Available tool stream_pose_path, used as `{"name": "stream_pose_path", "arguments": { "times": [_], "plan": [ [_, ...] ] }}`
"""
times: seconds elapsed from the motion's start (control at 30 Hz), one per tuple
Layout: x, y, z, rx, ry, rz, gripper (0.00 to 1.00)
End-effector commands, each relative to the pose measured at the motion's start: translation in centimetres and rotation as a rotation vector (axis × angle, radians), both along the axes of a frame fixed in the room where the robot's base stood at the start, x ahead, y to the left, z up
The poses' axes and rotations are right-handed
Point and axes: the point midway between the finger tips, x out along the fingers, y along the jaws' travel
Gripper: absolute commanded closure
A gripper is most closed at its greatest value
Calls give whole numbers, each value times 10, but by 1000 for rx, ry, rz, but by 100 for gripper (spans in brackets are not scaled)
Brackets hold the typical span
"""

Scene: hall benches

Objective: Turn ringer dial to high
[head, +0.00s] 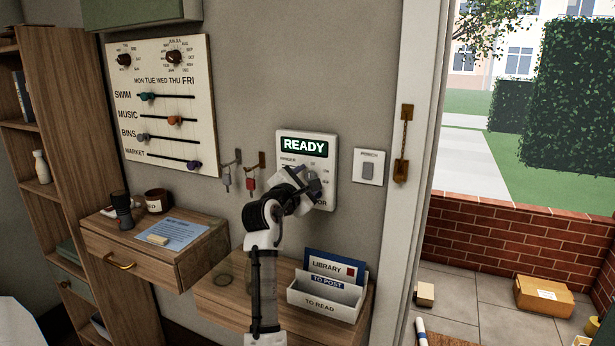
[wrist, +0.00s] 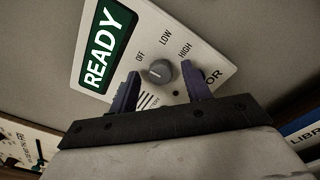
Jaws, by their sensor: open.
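The white ringer panel (head: 331,150) is on the wall in the head view, with a green READY display (head: 304,146). It also shows in the wrist view (wrist: 148,28). The grey round ringer dial (wrist: 160,72) is in the wrist view, with the words OFF, LOW and HIGH around it. Its mark appears to be on the OFF side, but it is small. My gripper (wrist: 160,88) is open, with one dark finger on each side of the dial; contact cannot be told. In the head view my gripper (head: 314,186) covers the dial.
A light switch (head: 369,167) is right of the panel, beside the door frame. Key hooks (head: 238,172) are to its left. A letter holder (head: 325,298) stands on the shelf below. The slider board (head: 160,105) is further left.

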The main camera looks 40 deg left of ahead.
Motion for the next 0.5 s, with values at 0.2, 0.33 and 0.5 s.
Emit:
{"name": "stream_pose_path", "arguments": {
  "times": [0.2,0.33,0.5],
  "plan": [
    [5,1,-1,1,1,1,52],
    [5,1,-1,1,1,1,52],
    [5,1,-1,0,1,1,70]
  ]
}}
